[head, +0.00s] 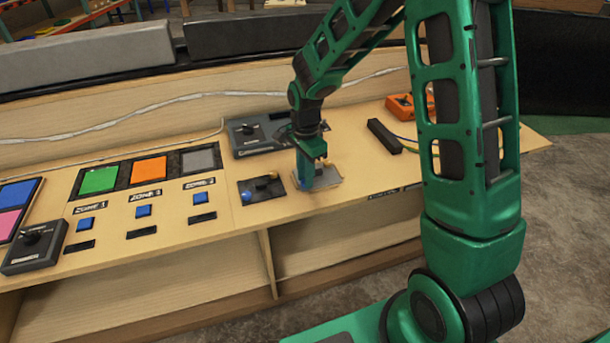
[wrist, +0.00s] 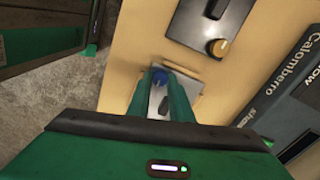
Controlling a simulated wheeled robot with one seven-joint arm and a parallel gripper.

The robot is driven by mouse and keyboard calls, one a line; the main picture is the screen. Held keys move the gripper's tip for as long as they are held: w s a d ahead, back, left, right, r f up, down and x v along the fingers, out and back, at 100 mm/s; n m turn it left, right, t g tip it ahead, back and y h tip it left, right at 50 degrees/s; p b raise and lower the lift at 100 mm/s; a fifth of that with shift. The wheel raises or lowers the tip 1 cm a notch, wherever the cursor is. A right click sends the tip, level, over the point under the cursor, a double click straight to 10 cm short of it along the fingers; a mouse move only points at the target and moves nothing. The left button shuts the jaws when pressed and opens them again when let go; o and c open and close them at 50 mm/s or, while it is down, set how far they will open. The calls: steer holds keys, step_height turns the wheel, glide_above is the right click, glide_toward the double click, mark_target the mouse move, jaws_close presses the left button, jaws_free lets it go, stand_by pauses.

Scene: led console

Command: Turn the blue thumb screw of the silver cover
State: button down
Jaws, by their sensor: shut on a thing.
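The silver cover (head: 328,173) is a small grey plate on the wooden console top. Part of it shows in the wrist view (wrist: 157,98) between and beyond my fingers. The blue thumb screw (wrist: 159,75) sits between my green fingertips. In the head view only a bit of blue shows at the fingertips, at the cover's left end. My gripper (wrist: 162,77) points down over the cover and is shut on the blue thumb screw. The fingers hide much of the screw and part of the cover.
A dark grey box (head: 252,137) with a knob stands behind. A black bar (head: 384,136) and an orange box (head: 404,106) lie to the right. Coloured panels fill the left.

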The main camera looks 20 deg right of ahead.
steer(key=shift+w+r, duration=0.15)
steer(key=shift+w, duration=0.05)
steer(key=c, duration=1.6)
jaws_free()
steer(key=shift+o, duration=0.2)
steer(key=shift+s, duration=0.1)
step_height(320, 180, up, 11)
steer(key=shift+f, duration=0.2)
